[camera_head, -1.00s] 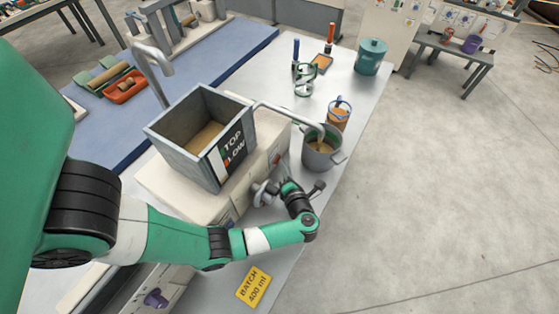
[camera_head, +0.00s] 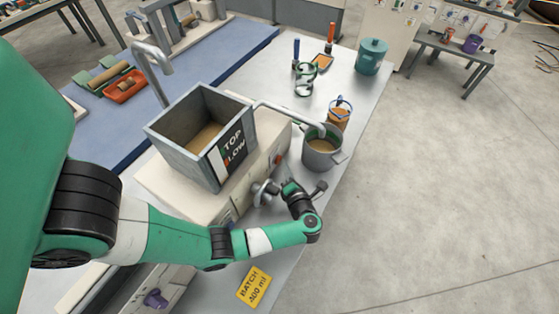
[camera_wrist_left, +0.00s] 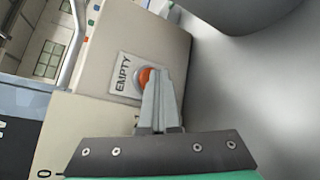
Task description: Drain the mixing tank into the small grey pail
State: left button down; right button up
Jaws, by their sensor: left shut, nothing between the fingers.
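The mixing tank (camera_head: 182,155) is an open grey square box holding some brown liquid. Its front label is partly readable, with "TOP" and "LOW". A bent spout (camera_head: 290,110) runs from it to above the grey pail (camera_head: 322,159), which holds brown liquid. No stream shows under the spout. My left gripper (camera_head: 288,185) is shut and empty at the machine's front, beside a grey metal knob (camera_head: 261,192). In the left wrist view its closed fingers (camera_wrist_left: 159,85) overlap an orange-red lamp or button (camera_wrist_left: 144,78) on the "EMPTY" plate (camera_wrist_left: 124,76). Contact cannot be told. My right gripper is out of view.
A blue-rimmed container of brown liquid (camera_head: 339,115) stands behind the pail. Farther back are a green coil-like stand (camera_head: 304,79), a handled tool (camera_head: 324,60) and a teal lidded bin (camera_head: 371,57). A yellow "BATCH 400 ml" card (camera_head: 254,287) lies in front.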

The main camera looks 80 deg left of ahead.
pick_arm(q)
jog(key=shift+w+d, duration=0.4)
jog(key=shift+w+d+f+b, duration=0.1)
jog(key=shift+w+d+b, duration=0.15)
jog(key=shift+b, duration=0.2)
jog(key=shift+w+d+b, duration=1.1)
jog(key=shift+w+d, duration=0.05)
jog(key=shift+w, duration=0.1)
jog(key=shift+w+d, duration=0.3)
jog(key=shift+d, duration=0.05)
